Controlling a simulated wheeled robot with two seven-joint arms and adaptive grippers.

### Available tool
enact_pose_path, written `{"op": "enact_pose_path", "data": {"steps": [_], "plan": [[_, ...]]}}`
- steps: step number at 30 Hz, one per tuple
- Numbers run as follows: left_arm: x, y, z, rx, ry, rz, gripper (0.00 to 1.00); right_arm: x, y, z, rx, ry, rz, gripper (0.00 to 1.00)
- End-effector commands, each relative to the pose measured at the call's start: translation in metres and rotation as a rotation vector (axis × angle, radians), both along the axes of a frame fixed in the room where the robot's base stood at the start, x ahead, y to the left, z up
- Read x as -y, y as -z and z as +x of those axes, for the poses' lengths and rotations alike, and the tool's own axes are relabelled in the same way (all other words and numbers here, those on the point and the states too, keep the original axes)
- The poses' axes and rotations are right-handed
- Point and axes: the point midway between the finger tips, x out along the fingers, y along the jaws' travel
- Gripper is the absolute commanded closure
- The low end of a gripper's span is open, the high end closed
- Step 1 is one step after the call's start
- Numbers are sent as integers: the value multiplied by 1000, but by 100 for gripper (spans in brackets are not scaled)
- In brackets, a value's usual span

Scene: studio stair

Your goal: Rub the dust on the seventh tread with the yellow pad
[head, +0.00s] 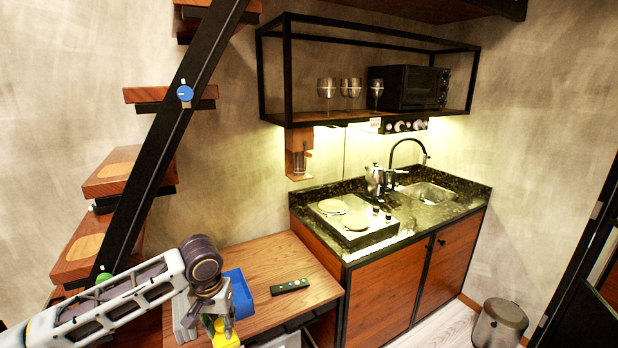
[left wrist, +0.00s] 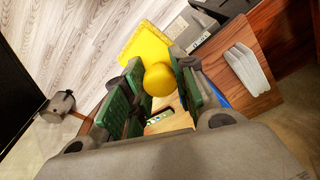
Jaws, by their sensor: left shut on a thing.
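My left gripper (left wrist: 160,95) is shut on the yellow pad (left wrist: 146,50), gripping its round knob between the green finger pads. In the head view the gripper hangs low near the wooden table's front, and a bit of the yellow pad (head: 226,336) shows at the bottom edge. The stair rises at the left with wooden treads (head: 133,188) on a black slanted beam. Pale tan patches lie on two treads, an upper patch (head: 116,171) and a lower patch (head: 85,247). I cannot tell which tread is the seventh. The pad is apart from the treads. My right gripper is not in view.
A blue bin (head: 240,292) and a dark remote (head: 290,286) are on the wooden table (head: 270,252). Blue (head: 185,93) and green (head: 104,278) round parts sit on the stair beam. A kitchen counter (head: 380,238) stands right, with a bin (head: 498,322) on the floor.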

Motion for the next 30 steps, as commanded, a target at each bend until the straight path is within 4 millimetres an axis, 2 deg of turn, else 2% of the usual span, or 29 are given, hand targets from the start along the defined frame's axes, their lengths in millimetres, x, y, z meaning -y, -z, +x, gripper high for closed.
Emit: {"op": "enact_pose_path", "data": {"steps": [14,21,30], "plan": [[-5,-8,34,-1,1,0,92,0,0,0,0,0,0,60],[-6,10,35,-1,-5,-1,92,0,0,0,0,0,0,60],[-7,45,19,-2,-11,1,92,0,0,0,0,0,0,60]]}}
